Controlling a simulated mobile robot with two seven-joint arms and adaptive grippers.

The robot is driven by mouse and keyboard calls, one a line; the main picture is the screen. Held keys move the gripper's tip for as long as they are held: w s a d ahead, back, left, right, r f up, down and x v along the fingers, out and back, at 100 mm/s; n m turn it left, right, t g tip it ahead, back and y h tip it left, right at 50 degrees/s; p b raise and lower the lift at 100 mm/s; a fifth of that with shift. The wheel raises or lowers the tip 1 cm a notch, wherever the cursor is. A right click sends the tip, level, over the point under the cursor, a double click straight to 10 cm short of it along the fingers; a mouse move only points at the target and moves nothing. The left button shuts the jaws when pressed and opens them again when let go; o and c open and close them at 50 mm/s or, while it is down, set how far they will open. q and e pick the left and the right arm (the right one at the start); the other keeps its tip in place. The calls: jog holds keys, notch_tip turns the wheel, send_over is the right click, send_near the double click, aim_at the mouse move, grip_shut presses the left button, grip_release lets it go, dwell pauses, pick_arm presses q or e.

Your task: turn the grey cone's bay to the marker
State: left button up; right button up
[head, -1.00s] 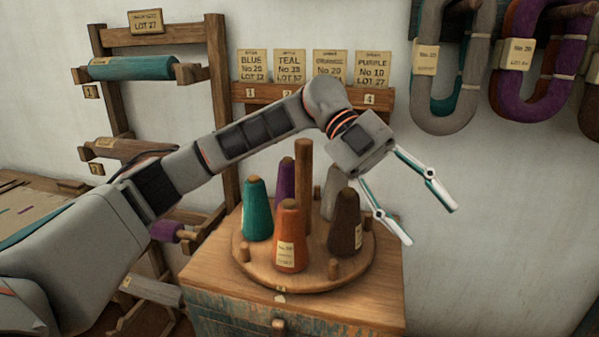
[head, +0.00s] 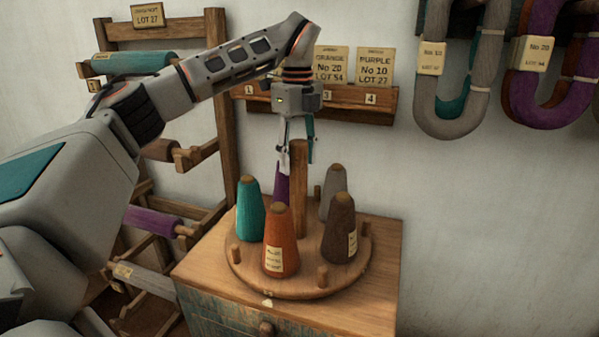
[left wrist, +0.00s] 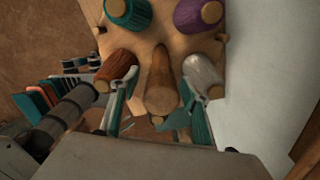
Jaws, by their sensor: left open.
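The grey cone (head: 334,192) stands at the back right of a round wooden turntable (head: 300,288), behind the brown cone (head: 340,230). It also shows in the left wrist view (left wrist: 203,75). Orange (head: 280,240), teal (head: 250,210) and purple (head: 281,185) cones share the turntable. A wooden post (head: 299,195) rises from its middle. A small pale mark (head: 267,303), perhaps the marker, is on the cabinet top in front. My left gripper (head: 298,158) points down, open, its fingers on either side of the post's top in the picture; contact is unclear. My right gripper is not in view.
Short wooden pegs (head: 322,276) stand near the turntable's rim between cones. The turntable sits on a wooden cabinet (head: 368,300). A label shelf (head: 350,105) is on the wall behind, yarn hanks (head: 447,80) hang right, and a roller rack (head: 222,110) stands left.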

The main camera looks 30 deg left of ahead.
aim_at(299, 170)
pick_arm(q)
notch_tip(299, 170, down, 3)
jog(key=shift+r, duration=0.15)
jog(key=shift+f, duration=0.5)
jog(key=shift+d, duration=0.1)
grip_shut()
